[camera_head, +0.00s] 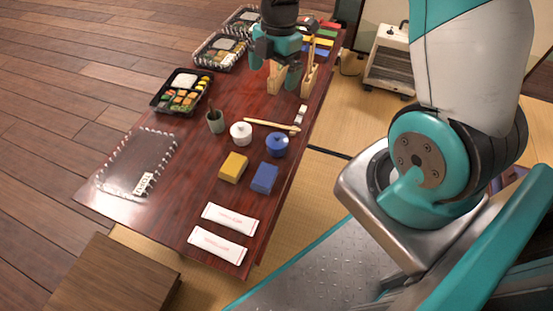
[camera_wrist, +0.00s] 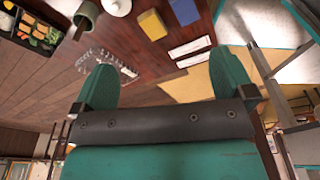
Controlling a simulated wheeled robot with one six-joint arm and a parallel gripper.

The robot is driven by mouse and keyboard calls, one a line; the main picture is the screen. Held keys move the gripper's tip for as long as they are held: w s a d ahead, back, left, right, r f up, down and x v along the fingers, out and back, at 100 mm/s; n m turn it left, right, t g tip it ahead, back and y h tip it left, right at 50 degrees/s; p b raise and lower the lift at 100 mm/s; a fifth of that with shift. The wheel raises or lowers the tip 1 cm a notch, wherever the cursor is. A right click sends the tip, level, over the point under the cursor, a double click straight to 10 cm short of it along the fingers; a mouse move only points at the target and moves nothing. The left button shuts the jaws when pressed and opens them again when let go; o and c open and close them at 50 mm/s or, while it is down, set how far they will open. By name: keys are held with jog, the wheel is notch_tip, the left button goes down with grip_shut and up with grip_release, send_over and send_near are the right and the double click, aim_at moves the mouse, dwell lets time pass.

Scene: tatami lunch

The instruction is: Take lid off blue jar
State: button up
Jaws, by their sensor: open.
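The blue jar (camera_head: 277,148) stands upright near the right edge of the dark red table. A blue lid with a small knob (camera_head: 277,138) appears to sit on it. My gripper (camera_head: 276,66) is above the far part of the table, beyond the jar and apart from it. Its teal fingers are spread with nothing between them, and they also show in the wrist view (camera_wrist: 164,75). I cannot make out the blue jar in the wrist view.
A white lidded jar (camera_head: 241,134) stands left of the blue jar, with a green cup (camera_head: 215,122) further left. Yellow (camera_head: 233,167) and blue (camera_head: 264,178) blocks lie in front. A wooden stick (camera_head: 271,125) lies behind. Wooden holders (camera_head: 276,80) stand near my gripper.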

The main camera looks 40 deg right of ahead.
jog(key=n+b, duration=0.2)
send_near(278, 135)
jog(key=f+b, duration=0.2)
jog(key=b, duration=0.1)
jog(key=f+b, duration=0.1)
jog(key=f, duration=0.1)
jog(key=shift+w+a+b, duration=0.25)
jog(key=shift+a+b, duration=0.1)
jog(key=shift+a, duration=0.05)
jog(key=f+b, duration=0.1)
jog(key=f, duration=0.1)
jog(key=f+b, duration=0.1)
jog(key=f, duration=0.1)
jog(key=s+f+b, duration=0.1)
jog(key=f+b, duration=0.1)
jog(key=shift+a+f, duration=0.3)
jog(key=shift+a, duration=0.1)
jog(key=shift+r, duration=0.1)
jog(key=c, duration=1)
